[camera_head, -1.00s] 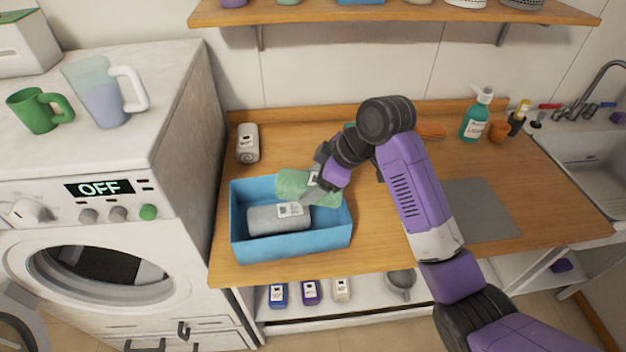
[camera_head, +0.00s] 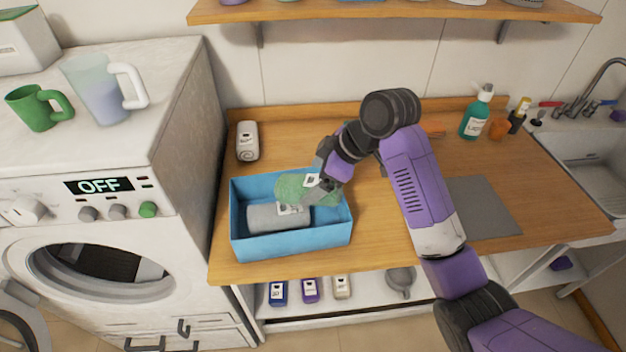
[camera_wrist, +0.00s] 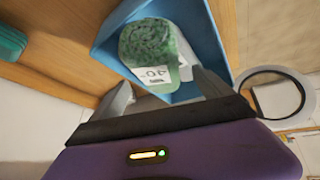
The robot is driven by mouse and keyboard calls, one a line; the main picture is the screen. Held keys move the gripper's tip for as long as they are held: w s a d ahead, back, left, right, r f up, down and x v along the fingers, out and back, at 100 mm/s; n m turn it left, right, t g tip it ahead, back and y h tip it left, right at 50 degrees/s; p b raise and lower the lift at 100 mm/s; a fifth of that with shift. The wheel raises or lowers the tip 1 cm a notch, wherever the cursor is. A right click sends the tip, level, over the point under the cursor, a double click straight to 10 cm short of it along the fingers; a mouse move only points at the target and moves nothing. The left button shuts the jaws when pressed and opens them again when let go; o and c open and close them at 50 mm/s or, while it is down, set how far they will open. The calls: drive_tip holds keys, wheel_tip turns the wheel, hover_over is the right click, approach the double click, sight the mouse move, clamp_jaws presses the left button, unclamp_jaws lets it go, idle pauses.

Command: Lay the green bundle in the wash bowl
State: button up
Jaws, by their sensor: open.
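The green bundle (camera_head: 307,188), a rolled cloth with a white label, lies in the blue bowl (camera_head: 291,245), the rectangular open box on the counter. It sits beside and partly over a grey bundle (camera_head: 270,218) in the same box. In the wrist view the green bundle (camera_wrist: 148,42) lies just beyond the fingertips, inside the blue walls (camera_wrist: 202,45). My gripper (camera_head: 316,190) is over the box's right part, at the green bundle's right end. In the wrist view my gripper's fingers (camera_wrist: 160,92) are spread apart. The contact between fingers and bundle is unclear.
The washing machine (camera_head: 110,190) is at left, with a green mug (camera_head: 35,107) and a jug (camera_head: 95,90) on top. A grey mat (camera_head: 480,208), a soap bottle (camera_head: 476,115) and the sink (camera_head: 585,150) are at right.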

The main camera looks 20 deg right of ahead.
drive_tip(key=v, duration=1.1)
drive_tip(key=w+r+m+t, duration=0.4)
drive_tip(key=w+r+t, duration=0.3)
drive_tip(key=w, duration=0.1)
drive_tip(key=s+a+f+m+t+h+b, duration=0.1)
drive_tip(key=s+f, duration=0.6)
drive_tip(key=s, duration=0.8)
drive_tip(key=s+a+f+m+t+h+b, duration=0.1)
drive_tip(key=s+f, duration=0.6)
drive_tip(key=s, duration=0.8)
drive_tip(key=s+a+f+m+h+b, duration=0.1)
drive_tip(key=s+f, duration=0.6)
drive_tip(key=s, duration=0.9)
drive_tip(key=a+m+h, duration=0.1)
drive_tip(key=a+m, duration=0.1)
drive_tip(key=m, duration=0.1)
drive_tip(key=shift+a+m+t, duration=0.2)
drive_tip(key=shift+m+t, duration=0.2)
drive_tip(key=shift+s, duration=0.1)
